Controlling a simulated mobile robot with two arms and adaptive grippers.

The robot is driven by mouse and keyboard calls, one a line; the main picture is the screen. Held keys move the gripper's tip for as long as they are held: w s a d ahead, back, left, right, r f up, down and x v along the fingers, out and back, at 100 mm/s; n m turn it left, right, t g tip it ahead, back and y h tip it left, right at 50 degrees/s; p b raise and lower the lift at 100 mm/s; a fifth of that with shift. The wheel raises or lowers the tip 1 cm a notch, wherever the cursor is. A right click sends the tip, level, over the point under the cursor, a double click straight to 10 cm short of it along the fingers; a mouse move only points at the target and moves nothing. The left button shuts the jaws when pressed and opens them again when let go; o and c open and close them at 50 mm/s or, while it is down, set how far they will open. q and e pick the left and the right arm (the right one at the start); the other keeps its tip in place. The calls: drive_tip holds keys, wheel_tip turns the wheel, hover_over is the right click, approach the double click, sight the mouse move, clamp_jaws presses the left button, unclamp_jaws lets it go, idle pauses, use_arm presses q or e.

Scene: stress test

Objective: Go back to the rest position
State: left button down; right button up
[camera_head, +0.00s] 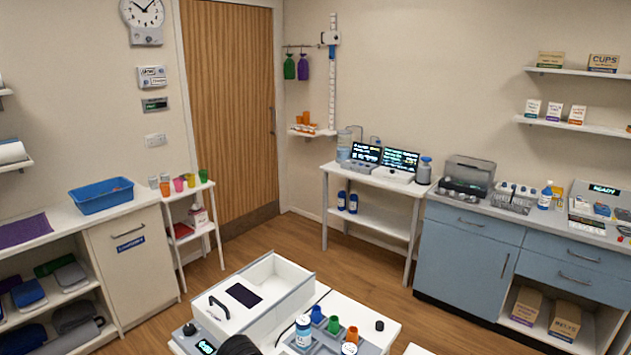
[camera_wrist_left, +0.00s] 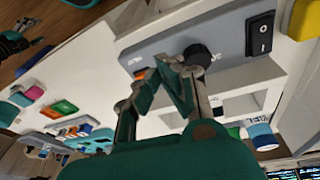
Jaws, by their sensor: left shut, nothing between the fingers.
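My left gripper (camera_wrist_left: 168,82) shows in the left wrist view with its teal and grey fingers closed together and nothing between them. It is over a white table surface (camera_wrist_left: 80,62), close to a grey panel with a black knob (camera_wrist_left: 198,54) and a black rocker switch (camera_wrist_left: 262,34). It appears apart from them, though the gap is hard to judge. Neither gripper can be made out clearly in the head view.
In the head view, a white open box (camera_head: 285,268) stands on the near table beside a tray of bottles and coloured cups (camera_head: 333,325). A dark rounded shape sits at the bottom edge. A blue cabinet (camera_head: 462,262) stands right. The wooden floor (camera_head: 360,280) between is clear.

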use_arm(q)
drive_tip(key=s+d+n+t+h, duration=0.15)
drive_tip(key=s+d, duration=0.35)
drive_tip(key=s, duration=0.6)
drive_tip(key=s+a+r+n+y, duration=0.2)
drive_tip(key=s+a+n+y, duration=0.3)
drive_tip(key=s+a, duration=1.05)
wheel_tip(320, 180, down, 31)
drive_tip(key=a+h+b, duration=0.1)
drive_tip(key=b, duration=0.4)
use_arm(e)
wheel_tip(320, 180, down, 10)
drive_tip(key=b, duration=0.4)
drive_tip(key=shift+b, duration=0.4)
use_arm(q)
drive_tip(key=s+a+f+g, duration=0.1)
drive_tip(key=s+f, duration=0.7)
drive_tip(key=f, duration=0.2)
drive_tip(key=s+a+f, duration=0.2)
drive_tip(key=s+f, duration=0.6)
drive_tip(key=f, duration=0.3)
drive_tip(key=shift+a+f+g, duration=0.15)
drive_tip(key=shift+g, duration=0.2)
use_arm(e)
drive_tip(key=shift+a+r, duration=0.1)
drive_tip(key=shift+r, duration=0.05)
drive_tip(key=shift+c, duration=0.5)
